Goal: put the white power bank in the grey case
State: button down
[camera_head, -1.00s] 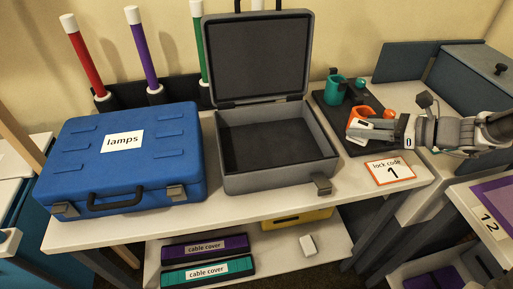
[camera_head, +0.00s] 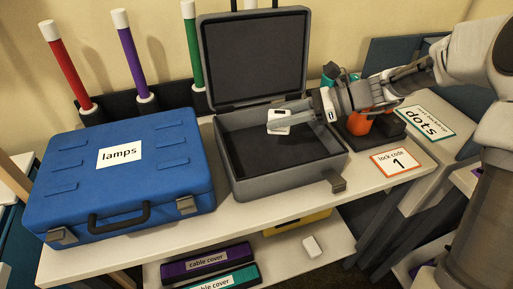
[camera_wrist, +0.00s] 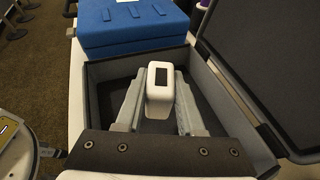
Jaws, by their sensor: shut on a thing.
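The white power bank (camera_head: 279,121) is held between the fingertips of my gripper (camera_head: 290,117). It has a small dark window on its face and also shows in the wrist view (camera_wrist: 160,90). My gripper reaches in from the right and is shut on it, over the open grey case (camera_head: 281,185). The case stands on the white table with its lid up at the back. Its dark inside looks empty below the power bank. In the wrist view the case walls (camera_wrist: 240,97) surround the fingers; the exact height above the case floor is hard to tell.
A blue case labelled "lamps" (camera_head: 120,170) stands closed left of the grey case. A "lock code 1" card (camera_head: 396,162) lies to the right. Another white block (camera_head: 312,246) lies on the lower shelf.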

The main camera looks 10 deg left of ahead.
jog(key=x, duration=0.2)
jog(key=b+x, duration=0.1)
jog(key=x, duration=0.1)
jog(key=f+x, duration=0.1)
jog(key=x, duration=0.2)
jog(key=shift+s+d+b, duration=0.3)
jog(key=shift+b, duration=0.1)
jog(key=shift+f+b, duration=0.9)
jog(key=shift+f, duration=1)
jog(key=shift+f, duration=0.15)
jog(key=c, duration=0.5)
grip_release()
